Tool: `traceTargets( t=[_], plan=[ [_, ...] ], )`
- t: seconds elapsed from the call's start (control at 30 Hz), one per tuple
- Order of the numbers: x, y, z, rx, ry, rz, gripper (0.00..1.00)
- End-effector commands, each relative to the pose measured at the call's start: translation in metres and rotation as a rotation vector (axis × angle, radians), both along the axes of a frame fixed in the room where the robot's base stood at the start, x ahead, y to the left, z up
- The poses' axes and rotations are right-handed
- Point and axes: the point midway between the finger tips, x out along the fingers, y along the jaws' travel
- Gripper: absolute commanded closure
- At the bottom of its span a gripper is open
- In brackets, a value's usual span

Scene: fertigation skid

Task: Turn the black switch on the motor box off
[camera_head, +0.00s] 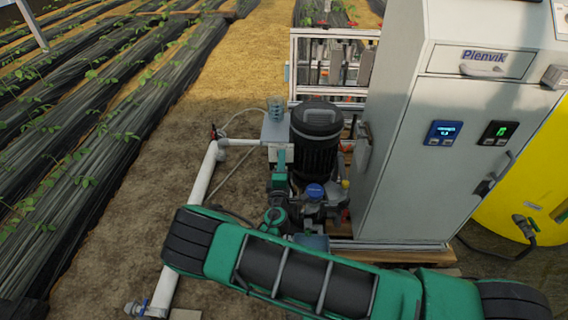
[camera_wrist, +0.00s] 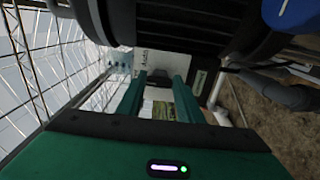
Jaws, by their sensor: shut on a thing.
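The motor box (camera_head: 275,130) is a small grey box on the left side of the black motor (camera_head: 315,140). In the wrist view the pale face of the box (camera_wrist: 150,55) lies straight ahead of my fingers. My gripper (camera_head: 281,156) is at the near face of the box. In the wrist view the two green fingers of my gripper (camera_wrist: 160,78) reach to that face with a narrow gap between them, shut on the switch.
The motor housing (camera_wrist: 200,25) fills the top of the wrist view, close above my fingers. A tall grey cabinet (camera_head: 395,150) stands right of the pump. A white pipe (camera_head: 200,180) runs on the left. A blue cap (camera_head: 315,191) sits below the motor.

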Motion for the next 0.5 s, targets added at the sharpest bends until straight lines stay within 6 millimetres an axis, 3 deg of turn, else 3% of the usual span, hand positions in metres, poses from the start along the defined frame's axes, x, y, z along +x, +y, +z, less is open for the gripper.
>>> traceTargets(
  t=[0.17,0.2,0.27,0.5],
  plan=[
    [-0.001,0.0006,-0.0041,0.001,0.009,0.002,0.9],
    [-0.001,0.0007,-0.0041,0.001,0.008,0.002,0.6],
    [-0.001,0.0006,-0.0035,0.001,0.007,0.002,0.48],
    [-0.0006,0.0004,-0.0017,0.0,0.004,0.001,0.48]
  ],
)
